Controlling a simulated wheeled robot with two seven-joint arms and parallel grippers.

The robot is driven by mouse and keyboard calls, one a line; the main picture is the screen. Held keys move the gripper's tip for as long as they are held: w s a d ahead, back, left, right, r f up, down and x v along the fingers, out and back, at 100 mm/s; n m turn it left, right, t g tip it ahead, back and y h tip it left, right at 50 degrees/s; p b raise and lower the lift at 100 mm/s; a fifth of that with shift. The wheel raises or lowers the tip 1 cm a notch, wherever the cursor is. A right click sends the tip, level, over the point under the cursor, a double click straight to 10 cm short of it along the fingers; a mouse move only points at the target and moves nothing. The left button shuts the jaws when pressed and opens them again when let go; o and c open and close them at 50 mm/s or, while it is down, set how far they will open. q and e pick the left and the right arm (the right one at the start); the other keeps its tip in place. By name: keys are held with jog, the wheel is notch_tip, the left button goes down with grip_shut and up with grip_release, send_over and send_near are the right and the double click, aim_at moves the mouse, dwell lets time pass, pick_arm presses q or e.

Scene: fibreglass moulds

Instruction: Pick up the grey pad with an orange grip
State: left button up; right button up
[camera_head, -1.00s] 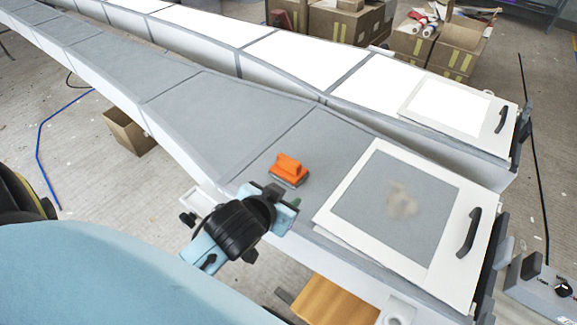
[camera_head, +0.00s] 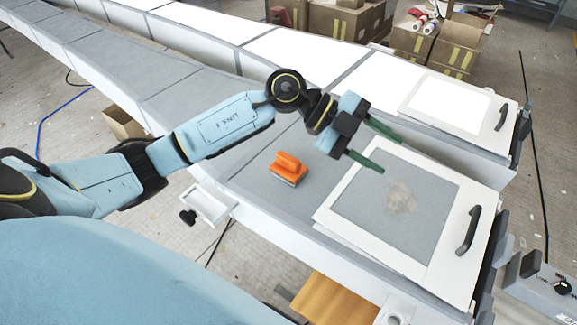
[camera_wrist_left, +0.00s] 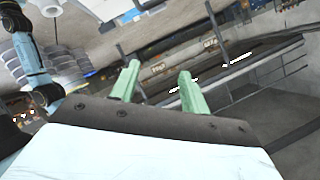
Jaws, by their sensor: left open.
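The grey pad with an orange grip (camera_head: 288,167) lies on the grey surface of the near mould (camera_head: 262,185), left of the white-framed panel. My left gripper (camera_head: 384,150) is above the mould, to the right of the pad and beyond it, over the far edge of the panel. Its two green fingers are apart, with nothing between them. In the left wrist view the open fingers (camera_wrist_left: 158,88) point out across the room, and the pad is not seen there. My right gripper is not in view.
A white-framed panel (camera_head: 330,222) with a black handle (camera_head: 468,232) lies on the near mould's right end. A second mould with a white surface (camera_head: 290,52) runs behind. Cardboard boxes (camera_head: 340,22) stand at the back. A grey control box (camera_head: 535,290) is at right.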

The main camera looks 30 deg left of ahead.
pick_arm(q)
jog(key=w+a+f+n+g+y, duration=0.1)
jog(key=a+f+y, duration=0.1)
jog(key=a+y, duration=0.15)
jog(key=w+a+f+y, duration=0.1)
jog(key=a+f+y, duration=0.1)
jog(key=a, duration=0.3)
jog(key=n+g+y, duration=0.2)
jog(key=n+y, duration=0.2)
jog(key=y, duration=0.3)
send_near(288, 156)
jog(key=shift+h, duration=0.25)
jog(key=f, duration=0.5)
jog(key=shift+s+d+p, duration=0.2)
jog(key=shift+s+p, duration=0.15)
jog(key=shift+d+f+p, duration=0.15)
jog(key=shift+f+p, duration=0.1)
jog(key=shift+f, duration=1.05)
jog(key=shift+d+f+p, duration=0.2)
jog(key=shift+f, duration=1.15)
jog(key=shift+t, duration=0.3)
grip_shut()
